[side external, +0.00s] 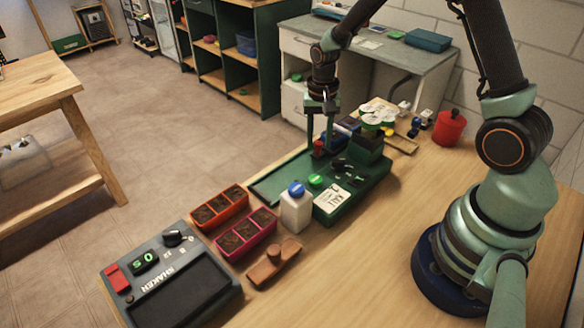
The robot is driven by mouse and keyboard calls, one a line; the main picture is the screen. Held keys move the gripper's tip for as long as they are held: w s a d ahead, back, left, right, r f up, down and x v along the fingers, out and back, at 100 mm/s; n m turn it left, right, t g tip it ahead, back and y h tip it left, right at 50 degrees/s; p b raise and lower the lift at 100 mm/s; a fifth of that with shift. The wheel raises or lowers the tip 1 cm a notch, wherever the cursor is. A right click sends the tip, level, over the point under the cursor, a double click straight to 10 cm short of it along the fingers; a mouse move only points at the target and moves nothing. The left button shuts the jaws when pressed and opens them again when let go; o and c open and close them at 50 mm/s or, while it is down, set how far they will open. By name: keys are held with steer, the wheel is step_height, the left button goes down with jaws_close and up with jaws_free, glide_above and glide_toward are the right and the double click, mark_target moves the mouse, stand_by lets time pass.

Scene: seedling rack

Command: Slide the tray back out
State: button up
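A green bench unit (328,214) stands in the middle of the table, with a green button, dark knobs and a white label on top. A flat dark green tray-like plate (272,186) lies along its far left side; I cannot tell if it is a separate sliding part. My gripper (319,145) points down over the unit's far side. Its two fingers are apart, with a small red piece (318,148) showing between the tips; contact is unclear. An orange tray (218,208) and a magenta tray (246,235), both with dark soil-filled cells, sit left of the unit.
A white bottle with a blue cap (296,212) stands close between the magenta tray and unit. A brown block (273,263) and grey shaker (172,283) lie nearer. A red pot (449,129) and white discs (378,117) are beyond. Bare table lies right of the unit.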

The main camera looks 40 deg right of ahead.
jaws_close()
stand_by(1.4)
